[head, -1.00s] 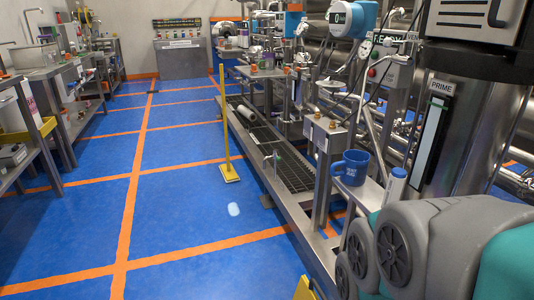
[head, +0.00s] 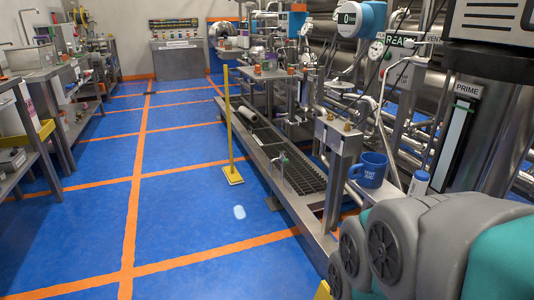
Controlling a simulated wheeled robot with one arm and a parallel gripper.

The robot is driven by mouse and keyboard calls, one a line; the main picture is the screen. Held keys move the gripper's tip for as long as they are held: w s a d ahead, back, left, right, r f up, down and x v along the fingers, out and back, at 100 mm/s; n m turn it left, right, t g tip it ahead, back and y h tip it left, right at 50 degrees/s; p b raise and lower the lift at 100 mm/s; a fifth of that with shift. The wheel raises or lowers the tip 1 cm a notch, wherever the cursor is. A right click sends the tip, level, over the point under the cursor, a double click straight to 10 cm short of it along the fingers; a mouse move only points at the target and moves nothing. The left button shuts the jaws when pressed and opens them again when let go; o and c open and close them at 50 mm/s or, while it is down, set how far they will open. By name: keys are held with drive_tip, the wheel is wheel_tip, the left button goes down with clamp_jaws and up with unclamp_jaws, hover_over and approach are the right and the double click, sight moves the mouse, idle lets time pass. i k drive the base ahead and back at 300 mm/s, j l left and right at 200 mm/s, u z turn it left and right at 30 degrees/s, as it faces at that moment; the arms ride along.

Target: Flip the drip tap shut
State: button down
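A small upright metal fitting with a green part (head: 280,168) stands at the front edge of the floor-level grated channel, left of the blue mug. It looks like a small tap, but it is too small to tell whether its lever is open or shut. A pale wet-looking patch (head: 239,212) lies on the blue floor to its left. My grey and teal arm fills the lower right corner. My gripper is out of the picture, and nothing shows it near the fitting.
A blue mug (head: 369,169) sits on a steel stand, with pipes and tanks behind. Shelved benches (head: 40,115) line the left.

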sight(283, 152)
drive_tip(key=i+j, duration=0.15)
drive_tip(key=j, duration=0.3)
drive_tip(key=i+j, duration=0.1)
drive_tip(key=j, duration=0.35)
drive_tip(key=i+j, duration=0.15)
drive_tip(key=j, duration=0.3)
drive_tip(key=i+j+z, duration=0.1)
drive_tip(key=j, duration=0.4)
drive_tip(key=i+j, duration=0.1)
drive_tip(key=i, duration=0.7)
drive_tip(key=i+j+z, duration=0.1)
drive_tip(key=i, duration=0.7)
drive_tip(key=i+l, duration=0.55)
drive_tip(key=i, duration=0.15)
